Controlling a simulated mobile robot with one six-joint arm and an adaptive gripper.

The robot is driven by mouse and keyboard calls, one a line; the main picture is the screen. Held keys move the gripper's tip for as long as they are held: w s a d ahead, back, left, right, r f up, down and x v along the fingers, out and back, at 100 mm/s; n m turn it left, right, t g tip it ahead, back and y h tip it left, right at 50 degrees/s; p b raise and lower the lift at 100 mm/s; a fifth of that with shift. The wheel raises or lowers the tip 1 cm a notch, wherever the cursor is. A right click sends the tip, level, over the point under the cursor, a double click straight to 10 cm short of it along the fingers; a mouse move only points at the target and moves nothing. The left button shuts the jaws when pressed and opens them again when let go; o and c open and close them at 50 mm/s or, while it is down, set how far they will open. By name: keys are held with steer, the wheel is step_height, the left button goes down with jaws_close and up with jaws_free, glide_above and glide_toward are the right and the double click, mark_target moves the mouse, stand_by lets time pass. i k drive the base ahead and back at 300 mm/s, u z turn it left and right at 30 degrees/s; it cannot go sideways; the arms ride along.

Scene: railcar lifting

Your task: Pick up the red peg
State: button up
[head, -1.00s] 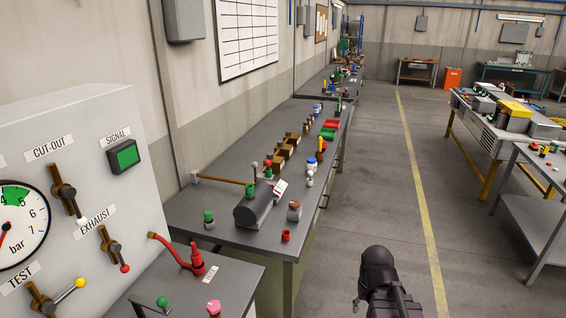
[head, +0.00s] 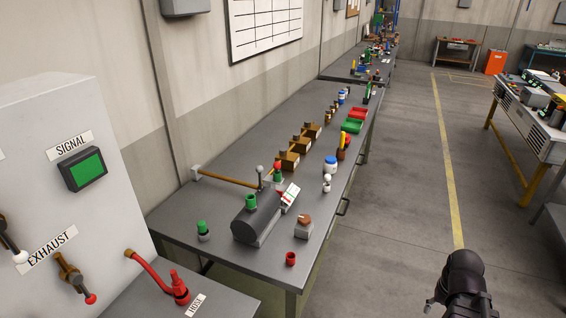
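A small red cylinder (head: 291,259) stands upright near the front edge of the long grey workbench (head: 265,275). It is the only plain red, peg-like piece I can make out on the near end. It stands clear of its neighbours, and nothing holds it. A dark part of my arm (head: 464,280) shows at the lower right, over the floor and well away from the bench. My gripper's fingers cannot be made out.
A control cabinet (head: 105,145) and red hose (head: 155,272) are at left. The aisle floor (head: 400,210) right of the bench is clear.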

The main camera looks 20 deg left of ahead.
mark_target(277, 165)
steer(key=u, duration=0.1)
steer(key=i, duration=0.75)
steer(key=u, duration=0.85)
steer(key=i, duration=0.8)
steer(key=u, duration=0.6)
